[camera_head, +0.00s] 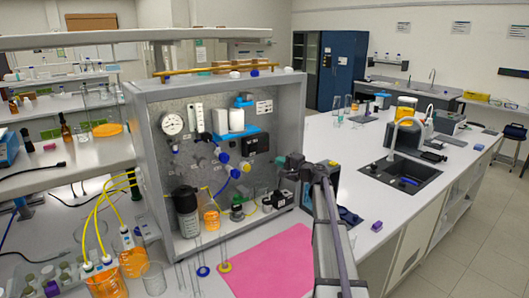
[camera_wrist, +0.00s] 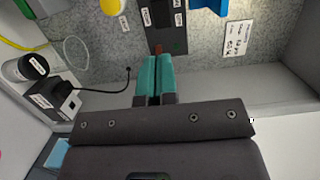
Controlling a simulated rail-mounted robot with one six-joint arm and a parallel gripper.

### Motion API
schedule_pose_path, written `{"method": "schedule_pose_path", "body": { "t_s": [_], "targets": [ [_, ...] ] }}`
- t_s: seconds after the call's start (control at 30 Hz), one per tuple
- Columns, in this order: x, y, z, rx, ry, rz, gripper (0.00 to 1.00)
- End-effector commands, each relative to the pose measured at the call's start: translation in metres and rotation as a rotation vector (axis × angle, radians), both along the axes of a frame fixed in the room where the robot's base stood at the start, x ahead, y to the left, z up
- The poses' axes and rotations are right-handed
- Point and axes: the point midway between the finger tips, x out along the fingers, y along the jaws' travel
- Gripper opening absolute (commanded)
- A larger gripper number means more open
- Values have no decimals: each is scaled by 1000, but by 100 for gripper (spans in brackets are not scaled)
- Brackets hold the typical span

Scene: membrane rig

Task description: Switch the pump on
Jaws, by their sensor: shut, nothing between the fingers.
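My gripper (camera_wrist: 156,60) has teal fingers pressed together, with nothing between them. In the wrist view its tips point at the lower end of a dark panel (camera_wrist: 169,18) with small white labels. A small red spot shows on the panel just beyond the tips; I cannot tell whether they touch. In the head view my gripper (camera_head: 281,161) is inside the rig, right of and below the black panel (camera_head: 256,143). A black and white labelled box (camera_wrist: 62,98), perhaps the pump, has a black cable running to the back wall. The switch's position is unclear.
The grey rig frame (camera_head: 299,100) encloses the panel. A dark-capped bottle (camera_head: 186,212) and an orange-filled flask (camera_head: 211,215) stand inside at the left. A pink mat (camera_head: 270,265) lies in front. Blue-handled valves (camera_head: 240,169) project from the back wall.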

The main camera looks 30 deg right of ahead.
Motion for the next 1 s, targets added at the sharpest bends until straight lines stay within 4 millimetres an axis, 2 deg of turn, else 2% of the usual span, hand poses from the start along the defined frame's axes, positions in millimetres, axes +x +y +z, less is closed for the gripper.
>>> {"method": "schedule_pose_path", "body": {
  "t_s": [0.37, 0.47, 0.8, 1.0],
  "targets": [
    [6, 3, -1, -4, 3, 1, 0],
    [19, 7, -1, -4, 3, 2, 0],
    [88, 34, -1, -5, 4, 2, 0],
    [120, 47, -1, -5, 2, 2, 0]
  ]
}}
